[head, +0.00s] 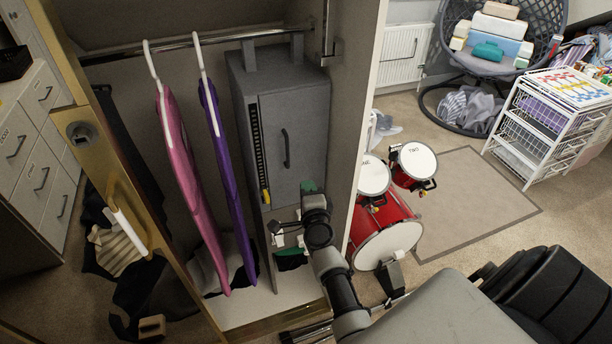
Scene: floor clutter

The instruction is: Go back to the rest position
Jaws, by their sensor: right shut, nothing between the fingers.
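My right arm reaches in from the lower right into an open wardrobe. My right gripper (277,233) is small and partly hidden by its own wrist; it is shut and empty, low in front of the grey cabinet. My left gripper is out of view.
The wardrobe's wooden edge (125,195) runs down the left; its side panel (362,110) stands close right of my arm. A red drum set (387,230) is just beyond the panel. Dark clothes (140,290) lie at lower left. A white wire rack (540,130) and bare rug (470,195) are right.

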